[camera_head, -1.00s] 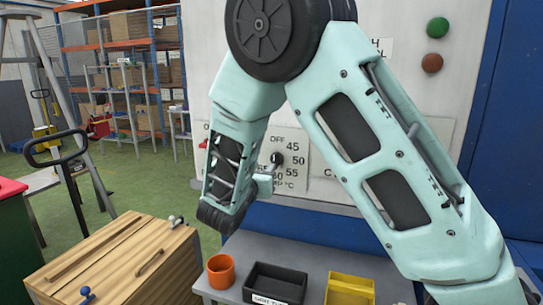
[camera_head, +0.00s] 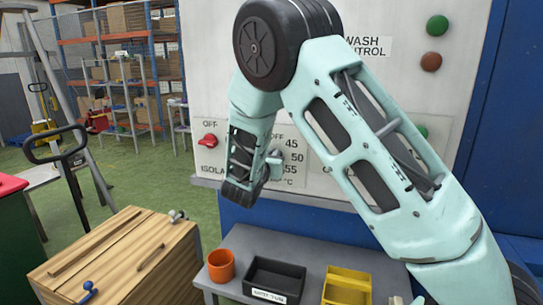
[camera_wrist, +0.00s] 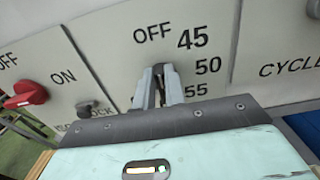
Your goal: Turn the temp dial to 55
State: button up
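The temp dial (camera_wrist: 159,84) is a small dark knob on the pale wash control panel. In the wrist view only a narrow dark strip of it shows between my fingers. Its scale has OFF above it and 45, 50 and 55 down its right side. My gripper (camera_wrist: 161,78) has its two grey fingertips close together, one on each side of the knob. Whether they press on it cannot be seen. In the head view my gripper (camera_head: 274,163) is at the dial and covers most of it. The dial's pointing direction is hidden.
A red isolator knob (camera_head: 208,141) is left of the dial on the same panel. Green (camera_head: 437,27) and brown (camera_head: 431,58) buttons are at upper right. Below is a grey bench with an orange pot (camera_head: 221,266), a black bin (camera_head: 274,281) and a yellow bin (camera_head: 347,288).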

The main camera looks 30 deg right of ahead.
jog(key=shift+f+b, duration=0.15)
jog(key=shift+b, duration=0.4)
grip_shut()
jog(key=f+m+b, duration=0.1)
jog(key=m+b, duration=0.8)
jog(key=b, duration=0.7)
jog(key=f+m+b, duration=0.1)
jog(key=m+b, duration=0.8)
jog(key=b, duration=0.8)
jog(key=s+f+m+b, duration=0.1)
jog(key=m+b, duration=0.7)
jog(key=b, duration=0.9)
jog(key=shift+d+f+m, duration=0.15)
jog(key=shift+d+m, duration=0.25)
jog(key=shift+b, duration=0.35)
